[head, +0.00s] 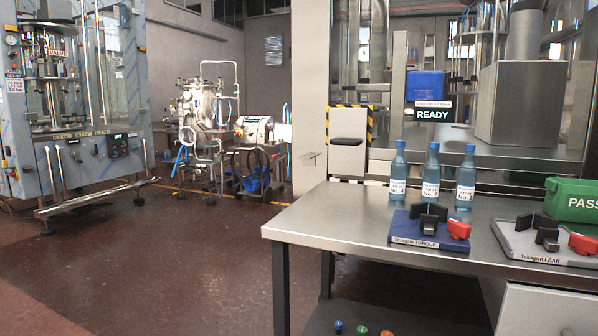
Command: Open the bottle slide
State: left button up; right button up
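A grey panel (347,158) with a black handle (347,142) is set in a black-and-yellow striped frame at the left end of the machine, behind the table. It looks like the bottle slide and appears shut. Three blue-capped bottles with white labels stand upright in a row on the table: a left one (398,177), a middle one (431,177) and a right one (465,177). Neither of my grippers is in view.
A steel table (330,215) carries a torque fixture (430,232), a leak fixture (540,245) and a green PASS box (575,200). A READY display (433,114) hangs behind glass. Free floor (190,250) lies left of the table; other machines stand beyond.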

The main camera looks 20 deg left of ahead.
aim_at(346, 127)
jog(key=i+j, duration=0.15)
jog(key=j, duration=0.25)
jog(key=i+j, duration=0.1)
jog(key=j, duration=0.25)
jog(key=i+j, duration=0.15)
jog(key=j, duration=0.25)
jog(key=i+j, duration=0.1)
jog(key=j, duration=0.25)
jog(key=i+j, duration=0.15)
jog(key=j, duration=0.25)
jog(key=i+j, duration=0.15)
jog(key=j, duration=0.25)
jog(key=i+j, duration=0.85)
jog(key=j, duration=0.25)
